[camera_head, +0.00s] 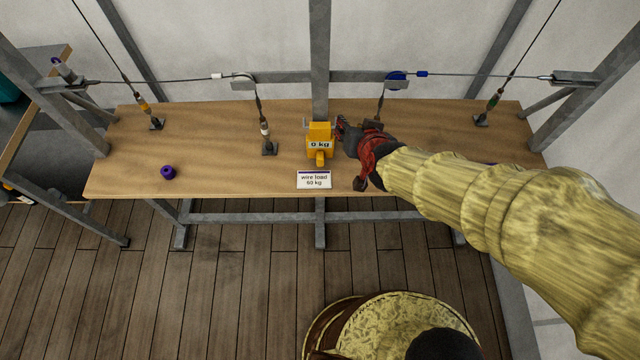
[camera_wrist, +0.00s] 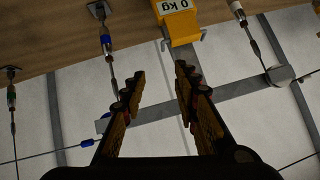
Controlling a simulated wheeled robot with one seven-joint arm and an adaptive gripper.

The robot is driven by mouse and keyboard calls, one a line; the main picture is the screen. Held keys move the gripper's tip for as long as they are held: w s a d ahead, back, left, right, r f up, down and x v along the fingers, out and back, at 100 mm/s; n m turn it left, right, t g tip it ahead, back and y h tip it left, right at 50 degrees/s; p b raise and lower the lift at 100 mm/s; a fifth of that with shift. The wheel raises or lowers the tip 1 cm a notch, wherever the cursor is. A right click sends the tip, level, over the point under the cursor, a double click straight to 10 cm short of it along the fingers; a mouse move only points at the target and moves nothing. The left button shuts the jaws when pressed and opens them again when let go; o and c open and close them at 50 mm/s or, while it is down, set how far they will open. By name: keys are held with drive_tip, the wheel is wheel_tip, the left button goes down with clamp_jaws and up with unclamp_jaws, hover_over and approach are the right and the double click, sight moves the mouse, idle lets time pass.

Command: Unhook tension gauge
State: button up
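The tension gauge (camera_head: 320,143) is a yellow block with a white display reading 0 kg. It is in front of the central grey post at the middle of the bench. In the wrist view the gauge (camera_wrist: 180,25) is upside down at the top edge, partly cut off, with thin grey metal pieces at its end. My gripper (camera_head: 343,127) is close to the gauge's right side in the head view. In the wrist view my gripper (camera_wrist: 158,80) is open, with nothing between its fingers and the gauge beyond the tips. Whether the gauge is hooked to anything is unclear.
The wooden bench (camera_head: 220,178) holds a purple cap (camera_head: 168,172) and a card (camera_head: 314,180) reading wire load 60 kg. Wires run over a white pulley (camera_head: 243,79) and a blue pulley (camera_head: 396,78). A grey crossbar (camera_head: 290,77) spans behind. The bench's left front is mostly clear.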

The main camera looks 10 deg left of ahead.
drive_tip(key=s+a+f+t+b, duration=0.1)
drive_tip(key=a+f, duration=0.2)
drive_tip(key=f, duration=0.4)
drive_tip(key=a+f+t+b, duration=0.1)
drive_tip(key=a+f, duration=0.3)
drive_tip(key=f, duration=0.2)
drive_tip(key=n+t, duration=0.2)
drive_tip(key=t, duration=0.1)
approach(320, 163)
drive_tip(key=w, duration=0.2)
drive_tip(key=shift+m+h, duration=0.3)
drive_tip(key=b+x, duration=0.1)
drive_tip(key=x, duration=0.1)
drive_tip(key=b+x, duration=0.1)
drive_tip(key=x, duration=0.2)
drive_tip(key=b+x, duration=0.1)
drive_tip(key=x, duration=0.2)
drive_tip(key=shift+a+f, duration=0.3)
drive_tip(key=shift+f, duration=0.05)
drive_tip(key=shift+s+r, duration=0.15)
drive_tip(key=shift+s, duration=0.1)
drive_tip(key=shift+c, duration=1.2)
clamp_jaws()
